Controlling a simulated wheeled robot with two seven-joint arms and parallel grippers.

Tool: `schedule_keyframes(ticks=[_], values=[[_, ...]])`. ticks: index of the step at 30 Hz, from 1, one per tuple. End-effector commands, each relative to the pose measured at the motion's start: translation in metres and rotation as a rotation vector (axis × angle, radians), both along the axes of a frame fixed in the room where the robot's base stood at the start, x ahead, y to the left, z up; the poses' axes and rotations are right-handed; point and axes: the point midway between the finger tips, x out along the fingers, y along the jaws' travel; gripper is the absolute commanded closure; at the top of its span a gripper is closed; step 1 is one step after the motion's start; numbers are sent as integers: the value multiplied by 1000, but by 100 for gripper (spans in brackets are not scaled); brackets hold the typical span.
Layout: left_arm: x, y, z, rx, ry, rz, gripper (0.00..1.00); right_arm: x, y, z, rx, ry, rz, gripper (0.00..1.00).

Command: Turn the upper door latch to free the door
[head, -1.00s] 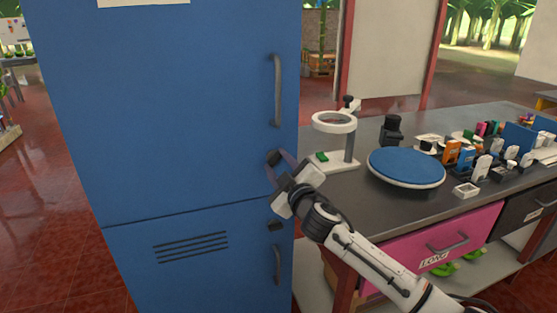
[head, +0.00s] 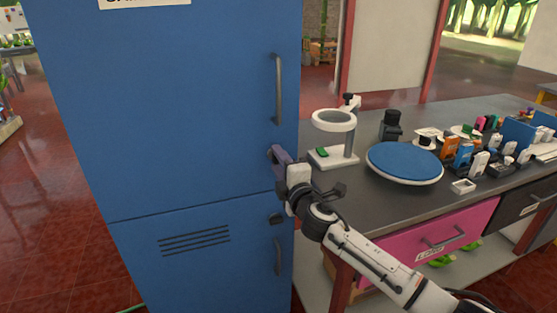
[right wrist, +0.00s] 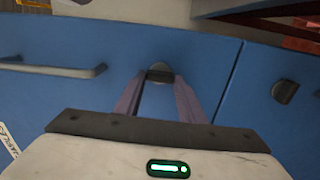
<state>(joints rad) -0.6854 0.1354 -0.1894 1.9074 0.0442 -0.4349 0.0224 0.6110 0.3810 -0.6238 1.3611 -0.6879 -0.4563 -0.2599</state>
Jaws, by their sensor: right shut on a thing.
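The tall blue cabinet (head: 180,110) has an upper door and a lower door. The dark upper latch (right wrist: 160,72) sits at the upper door's right edge, below its long handle (head: 278,90). My right gripper (head: 277,156) is at this latch, its purple fingers on either side of it and shut on it. In the head view the fingers and wrist hide most of the latch. A second dark latch (head: 276,219) is on the lower door and also shows at the right of the right wrist view (right wrist: 285,91). The upper door sits flush. My left gripper is not in view.
A dark worktable (head: 350,200) stands right of the cabinet. It carries a white ring stand (head: 334,122), a blue round pad (head: 404,162) and several small items. A lower handle (head: 278,257) is below the second latch. The floor left of the cabinet looks clear.

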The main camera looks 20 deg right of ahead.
Motion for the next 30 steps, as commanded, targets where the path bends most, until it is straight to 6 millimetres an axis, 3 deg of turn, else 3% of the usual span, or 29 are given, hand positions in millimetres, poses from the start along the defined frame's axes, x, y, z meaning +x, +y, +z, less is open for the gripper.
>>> schedule_keyframes(ticks=[18, 19, 22, 30], values=[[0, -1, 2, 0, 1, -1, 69, 0, 1, 0, -43, -2, 1, 86], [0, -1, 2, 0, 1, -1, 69, 0, 1, 0, -43, -2, 1, 61], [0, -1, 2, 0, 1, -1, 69, 0, 1, 0, -42, -2, 1, 45], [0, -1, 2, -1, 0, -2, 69, 0, 0, 0, -40, -1, 1, 45]])
